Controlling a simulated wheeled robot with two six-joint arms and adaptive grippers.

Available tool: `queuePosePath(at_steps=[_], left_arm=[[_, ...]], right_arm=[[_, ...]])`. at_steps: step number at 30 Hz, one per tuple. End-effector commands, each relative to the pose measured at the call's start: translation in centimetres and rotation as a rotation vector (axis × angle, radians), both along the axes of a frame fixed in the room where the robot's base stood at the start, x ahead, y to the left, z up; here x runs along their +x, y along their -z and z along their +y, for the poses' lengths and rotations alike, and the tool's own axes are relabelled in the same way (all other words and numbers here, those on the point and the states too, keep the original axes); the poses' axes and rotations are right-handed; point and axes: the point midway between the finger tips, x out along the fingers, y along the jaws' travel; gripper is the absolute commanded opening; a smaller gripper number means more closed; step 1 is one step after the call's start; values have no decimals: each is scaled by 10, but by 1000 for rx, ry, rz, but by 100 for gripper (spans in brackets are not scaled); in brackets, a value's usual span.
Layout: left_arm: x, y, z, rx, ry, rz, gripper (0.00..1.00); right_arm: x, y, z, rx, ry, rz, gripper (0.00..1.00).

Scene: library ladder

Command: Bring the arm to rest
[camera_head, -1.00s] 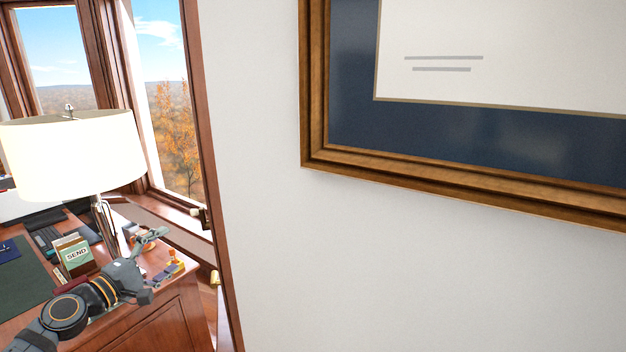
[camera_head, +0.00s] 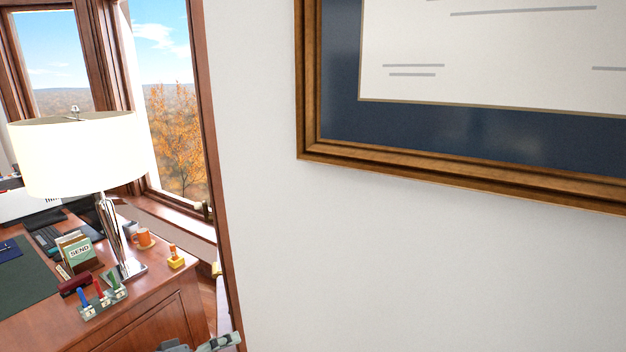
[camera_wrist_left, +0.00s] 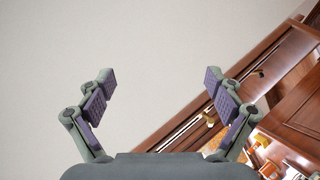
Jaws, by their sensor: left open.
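My left gripper (camera_wrist_left: 165,98) is open and empty in the left wrist view, its two padded fingers spread apart in front of a plain pale wall. In the head view only a small part of my left gripper (camera_head: 215,343) shows at the bottom edge, below and to the right of the desk's corner. It touches nothing that I can see. My right arm is in neither view.
A pale wall (camera_head: 400,270) with a framed picture (camera_head: 430,177) fills the right.

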Motion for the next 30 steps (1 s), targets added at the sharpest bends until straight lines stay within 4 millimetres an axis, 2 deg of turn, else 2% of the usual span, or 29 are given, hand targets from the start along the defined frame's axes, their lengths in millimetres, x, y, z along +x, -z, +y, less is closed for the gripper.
queuePosePath(at_steps=[1,3,7,12,21,25,30], left_arm=[[-24,23,-18,96,57,14,92],[-57,52,-31,271,128,34,92],[-100,83,-29,527,190,87,92],[-141,100,-9,754,205,183,92],[-209,101,37,1019,167,409,92],[-196,147,41,1015,176,420,92],[-191,208,47,1011,181,444,92]], right_arm=[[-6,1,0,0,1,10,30],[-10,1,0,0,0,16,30],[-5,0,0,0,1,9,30],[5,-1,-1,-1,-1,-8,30],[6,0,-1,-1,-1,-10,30],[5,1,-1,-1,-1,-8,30],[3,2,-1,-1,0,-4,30]])
